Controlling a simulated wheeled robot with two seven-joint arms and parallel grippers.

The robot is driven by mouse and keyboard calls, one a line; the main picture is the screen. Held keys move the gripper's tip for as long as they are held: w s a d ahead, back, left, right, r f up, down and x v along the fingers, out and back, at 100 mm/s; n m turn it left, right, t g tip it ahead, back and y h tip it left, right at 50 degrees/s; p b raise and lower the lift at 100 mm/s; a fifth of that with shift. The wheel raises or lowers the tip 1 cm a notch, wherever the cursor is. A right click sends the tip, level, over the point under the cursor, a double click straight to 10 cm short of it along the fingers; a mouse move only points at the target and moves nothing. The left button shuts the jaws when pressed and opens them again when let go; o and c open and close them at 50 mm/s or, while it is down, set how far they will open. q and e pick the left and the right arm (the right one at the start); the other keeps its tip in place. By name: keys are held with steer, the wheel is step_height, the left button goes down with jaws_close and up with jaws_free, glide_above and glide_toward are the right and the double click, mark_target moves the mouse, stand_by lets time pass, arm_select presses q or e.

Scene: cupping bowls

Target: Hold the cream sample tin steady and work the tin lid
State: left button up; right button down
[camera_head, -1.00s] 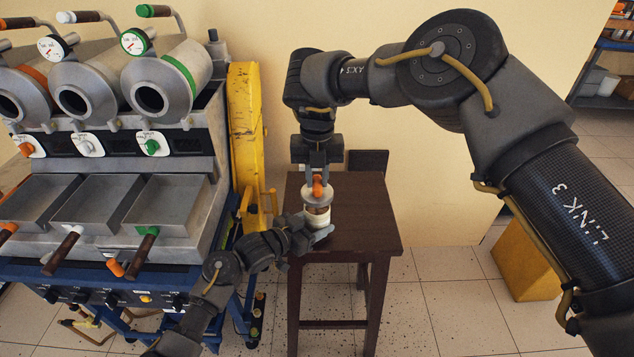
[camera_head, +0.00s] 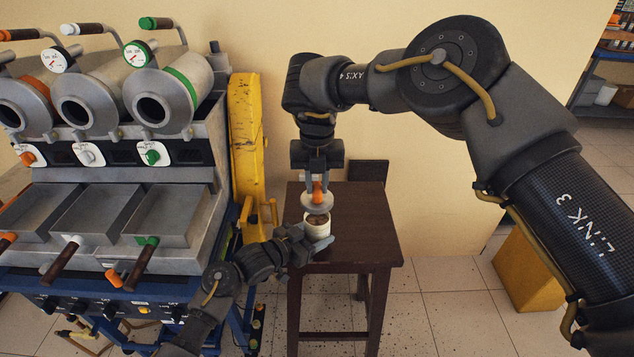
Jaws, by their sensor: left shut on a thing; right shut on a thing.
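The cream sample tin (camera_head: 318,230) stands upright on the small dark wooden table (camera_head: 362,236). Its top is open and brown contents show inside. My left gripper (camera_head: 308,240) comes in low from the left and is shut on the tin's side. The tin lid (camera_head: 316,201) is a grey disc with an orange knob. My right gripper (camera_head: 317,183) points down from above and is shut on the knob. The lid is held just above the tin and slightly behind its mouth, with a small gap showing the contents. The fingertips on the far side of the tin are partly hidden.
A sample roaster with several drums (camera_head: 160,95) and metal trays (camera_head: 165,217) fills the left side. A yellow guard (camera_head: 244,140) stands between it and the table. A dark panel (camera_head: 367,170) is behind the table. The table's right half is bare.

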arm_select(q)
steer(key=shift+s+f+p, duration=0.15)
steer(key=shift+f+p, duration=0.15)
steer(key=shift+f, duration=0.05)
arm_select(e)
steer(key=shift+r, duration=0.3)
steer(key=shift+w, duration=0.1)
steer(key=shift+d+r, duration=0.15)
steer(key=shift+d, duration=0.05)
arm_select(q)
steer(key=shift+r, duration=0.2)
steer(key=o, duration=1.7)
steer(key=shift+w+r, duration=0.1)
steer(key=shift+w, duration=0.1)
arm_select(e)
steer(key=d+r, duration=0.5)
steer(key=shift+d+r, duration=0.3)
arm_select(q)
steer(key=v, duration=1.2)
steer(key=shift+a, duration=0.1)
